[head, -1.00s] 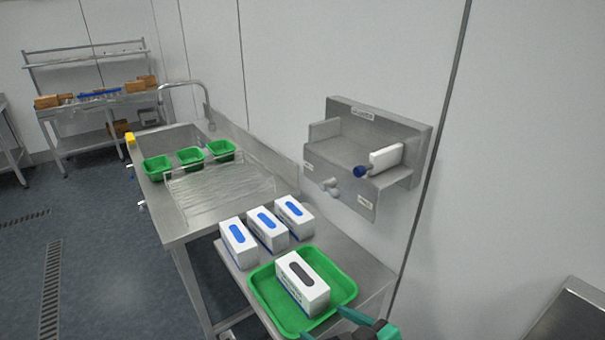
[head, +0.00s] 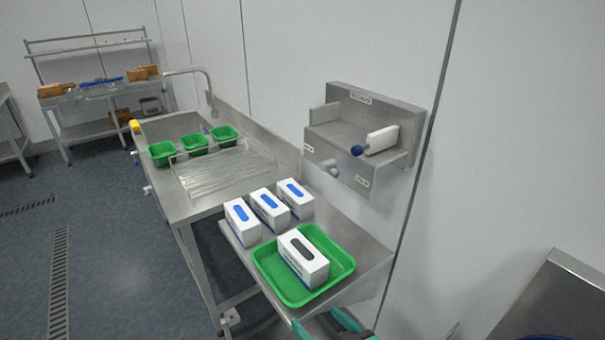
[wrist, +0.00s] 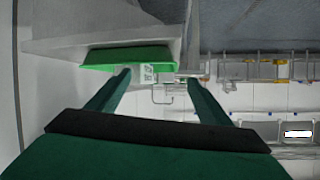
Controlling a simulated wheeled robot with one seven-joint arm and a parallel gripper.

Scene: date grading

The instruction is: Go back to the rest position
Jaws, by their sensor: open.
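My gripper (head: 321,322) is at the bottom edge of the head view, just in front of the steel table's near edge. Its two green fingers are apart, with nothing between them. In the wrist view the open fingers (wrist: 159,78) point toward the green tray (wrist: 115,57), with a gap between. In the head view the green tray (head: 344,275) lies on the table and holds one white box with a dark slot (head: 303,258). The rest of my arm is cut off by the frame.
Several white boxes with blue slots (head: 269,211) stand behind the tray. A steel sink counter (head: 205,205) with green bins (head: 194,146) lies beyond. A steel wall shelf (head: 335,140) hangs at right. Another steel surface (head: 560,300) is at lower right. Open floor (head: 110,270) lies at left.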

